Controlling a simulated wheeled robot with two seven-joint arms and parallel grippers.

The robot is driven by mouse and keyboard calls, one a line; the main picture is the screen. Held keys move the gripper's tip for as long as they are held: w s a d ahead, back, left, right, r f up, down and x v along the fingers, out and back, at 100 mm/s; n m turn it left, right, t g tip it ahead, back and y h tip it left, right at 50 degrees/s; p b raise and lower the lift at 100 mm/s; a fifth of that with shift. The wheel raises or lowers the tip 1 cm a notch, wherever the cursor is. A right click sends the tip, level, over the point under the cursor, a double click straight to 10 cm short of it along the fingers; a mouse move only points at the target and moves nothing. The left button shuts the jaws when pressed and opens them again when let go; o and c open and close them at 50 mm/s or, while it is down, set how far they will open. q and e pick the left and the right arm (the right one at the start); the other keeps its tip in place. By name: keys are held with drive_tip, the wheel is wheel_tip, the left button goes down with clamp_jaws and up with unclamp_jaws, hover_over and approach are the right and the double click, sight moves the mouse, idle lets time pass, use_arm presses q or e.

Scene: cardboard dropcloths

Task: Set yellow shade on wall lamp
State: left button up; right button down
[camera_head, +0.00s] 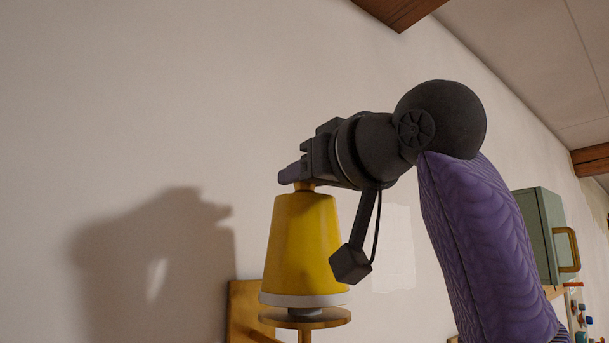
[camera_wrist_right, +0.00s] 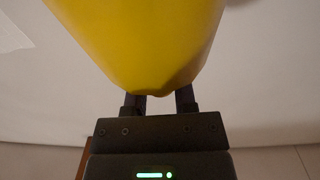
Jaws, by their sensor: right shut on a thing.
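The yellow shade (camera_head: 301,245) is a tapered cone with a white band at its wide lower rim and a small knob on top. My right gripper (camera_head: 297,178) is shut on the shade's top knob, and the shade hangs upright below it. The wall lamp (camera_head: 240,310) is a wooden bracket with a round plate directly under the shade. In the right wrist view the yellow shade (camera_wrist_right: 145,45) fills the top middle and hides the fingertips. My left gripper is not in view.
A green cabinet (camera_head: 541,235) with a wooden handle is on the right. Wooden beams (camera_head: 400,10) cross the ceiling. A pale sheet (camera_head: 393,250) is on the wall behind the shade. The wall left of the lamp is bare.

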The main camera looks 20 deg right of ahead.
drive_tip(key=shift+f+b, duration=0.55)
drive_tip(key=shift+f, duration=0.05)
idle(0.3)
unclamp_jaws()
drive_tip(key=shift+s+d, duration=0.1)
drive_tip(key=shift+s, duration=0.25)
drive_tip(key=b+v, duration=0.3)
drive_tip(key=v, duration=0.4)
drive_tip(key=shift+s, duration=0.1)
idle(0.4)
